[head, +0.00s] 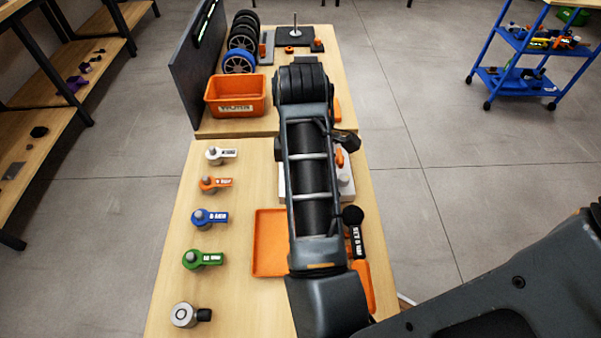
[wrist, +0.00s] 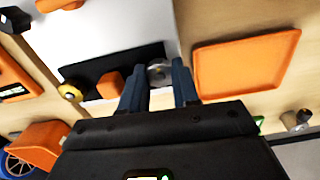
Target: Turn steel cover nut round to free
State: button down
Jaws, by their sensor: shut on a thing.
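The steel cover nut (wrist: 159,71) is a round silvery disc at the end of a black plate (wrist: 100,76) in the wrist view. The plate lies on a white base. My gripper (wrist: 161,80) has its two dark fingers on either side of the nut, shut on it. The fingers partly cover the nut, so its underside and any thread are hidden. In the head view my arm hides the gripper and nut; only part of the white base (head: 345,187) shows beside it.
An orange tray (head: 270,243) lies beside the base. Along the left are white (head: 216,155), orange (head: 210,183), blue (head: 205,217) and green (head: 200,259) handled tools and a steel cylinder (head: 184,315). On the plate are an orange block (wrist: 110,85) and a brass knob (wrist: 70,92). An orange bin (head: 236,95) stands farther back.

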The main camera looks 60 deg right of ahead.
jog(key=shift+r+p, duration=0.75)
jog(key=shift+p, duration=0.15)
jog(key=shift+r+p, duration=0.75)
jog(key=shift+p, duration=0.05)
jog(key=shift+r, duration=0.7)
